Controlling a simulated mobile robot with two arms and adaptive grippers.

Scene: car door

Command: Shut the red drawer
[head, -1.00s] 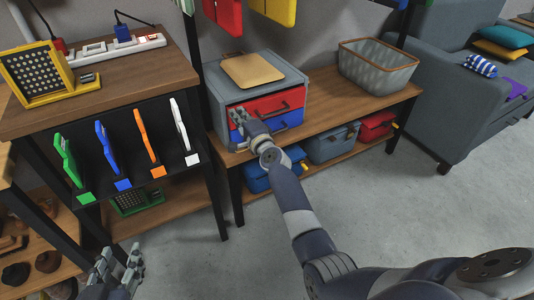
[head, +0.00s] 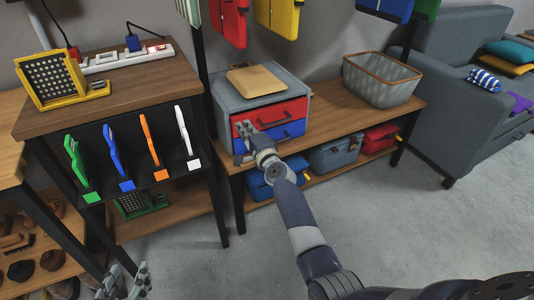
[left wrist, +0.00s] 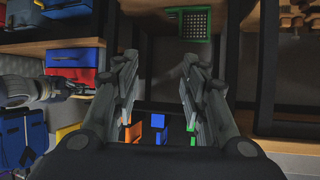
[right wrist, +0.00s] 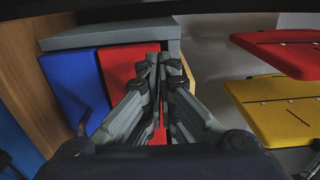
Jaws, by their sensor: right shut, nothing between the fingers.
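The red drawer (head: 284,112) is the upper drawer of a grey cabinet (head: 240,96), above a blue drawer (head: 290,130). It has a dark handle. Whether its front is flush cannot be told. The right wrist view shows the red front (right wrist: 122,68) beside the blue one (right wrist: 72,82). My right gripper (head: 243,132) is at the left end of the drawer fronts. It is shut and empty, its fingertips (right wrist: 158,62) in front of the red face; contact cannot be told. My left gripper (head: 125,278) is low at the bottom left, open and empty in its wrist view (left wrist: 160,70).
A wooden board (head: 256,80) lies on the cabinet. A grey basket (head: 382,82) stands right of it on the wooden bench (head: 335,116). Boxes fill the shelf below. A rack with coloured panels (head: 112,155) stands left. Red and yellow panels hang above. Floor at the right is clear.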

